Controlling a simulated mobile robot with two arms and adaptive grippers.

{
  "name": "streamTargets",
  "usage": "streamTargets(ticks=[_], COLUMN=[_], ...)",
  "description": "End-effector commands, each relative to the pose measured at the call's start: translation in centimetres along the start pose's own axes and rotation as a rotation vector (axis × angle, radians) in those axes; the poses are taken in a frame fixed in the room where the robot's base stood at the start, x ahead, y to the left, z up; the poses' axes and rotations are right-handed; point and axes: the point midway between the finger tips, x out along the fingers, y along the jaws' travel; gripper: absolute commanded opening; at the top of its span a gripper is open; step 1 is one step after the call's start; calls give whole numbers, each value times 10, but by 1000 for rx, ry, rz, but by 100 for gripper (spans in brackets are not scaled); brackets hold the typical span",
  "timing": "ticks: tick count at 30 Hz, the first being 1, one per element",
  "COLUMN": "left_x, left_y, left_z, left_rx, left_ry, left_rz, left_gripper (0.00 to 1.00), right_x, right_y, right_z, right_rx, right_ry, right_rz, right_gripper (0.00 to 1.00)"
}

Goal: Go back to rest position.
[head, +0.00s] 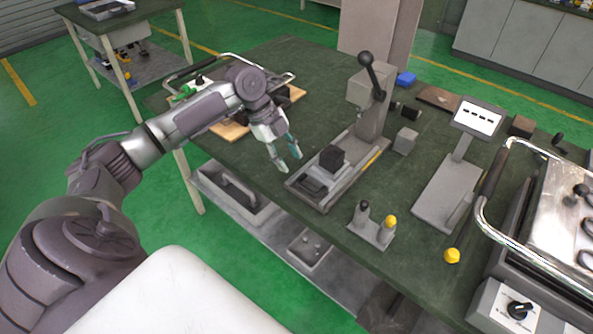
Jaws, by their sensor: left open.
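My left gripper (289,160) is open and empty. It hangs above the green workbench (300,66), just left of a grey press-like fixture (371,120) with a black ball-topped lever. A dark block (331,159) sits on the fixture's base. The gripper points down with its fingertips apart from the fixture, and I see nothing between them. My right gripper is not in view.
A small stand with a black and a yellow knob (372,230), a yellow piece (452,256) and a display stand (477,117) are on the bench. A machine with a metal handle (484,212) fills the right edge. Trays (236,191) lie on the lower shelf.

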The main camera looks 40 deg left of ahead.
Motion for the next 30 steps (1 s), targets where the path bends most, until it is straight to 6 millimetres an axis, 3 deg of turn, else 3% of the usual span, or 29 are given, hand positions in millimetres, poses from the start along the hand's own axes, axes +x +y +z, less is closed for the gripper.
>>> streamTargets(ticks=[6, 23, 26, 29, 30], left_x=[-17, -16, 0, 41, 62], left_y=[0, 1, 8, 27, 39], left_z=[0, 0, -6, -22, -32], left_rx=[1, 0, -13, -53, -80], left_ry=[0, 0, -7, -30, -44], left_rz=[0, 2, 20, 55, 69], left_gripper=[41, 41, 41, 41, 41], right_x=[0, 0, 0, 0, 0], right_y=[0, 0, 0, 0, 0], right_z=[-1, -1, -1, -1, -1], right_rx=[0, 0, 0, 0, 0], right_ry=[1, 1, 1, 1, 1], right_rz=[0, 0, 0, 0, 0], right_gripper=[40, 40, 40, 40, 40])
